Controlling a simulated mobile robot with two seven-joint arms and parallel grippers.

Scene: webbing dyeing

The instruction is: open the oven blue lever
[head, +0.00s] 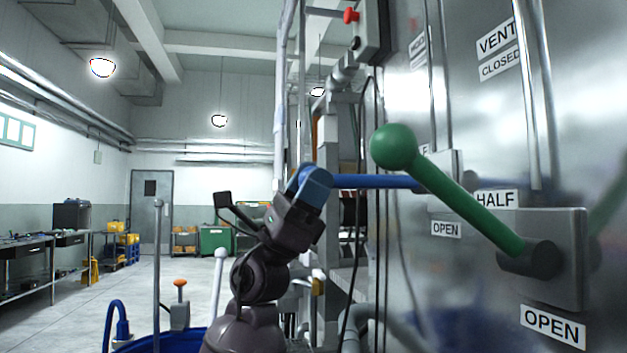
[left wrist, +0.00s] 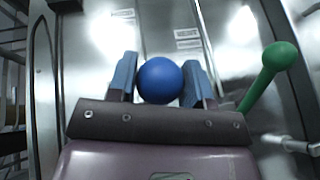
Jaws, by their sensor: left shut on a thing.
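The blue lever (head: 375,181) sticks out to the left from a plate on the steel oven front, its rod about level in the head view. My left gripper (head: 313,182) is shut on the lever's free end. In the left wrist view the round blue knob (left wrist: 160,80) sits between the two blue-grey fingers of my left gripper (left wrist: 160,84). In the head view the fingers hide the knob. My right gripper is in neither view.
A green lever (head: 465,208) with a ball end juts out in front, nearer and right of the blue one. OPEN (head: 446,229) and HALF (head: 495,198) labels are on the steel front. A blue tub (head: 165,343) stands low at left.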

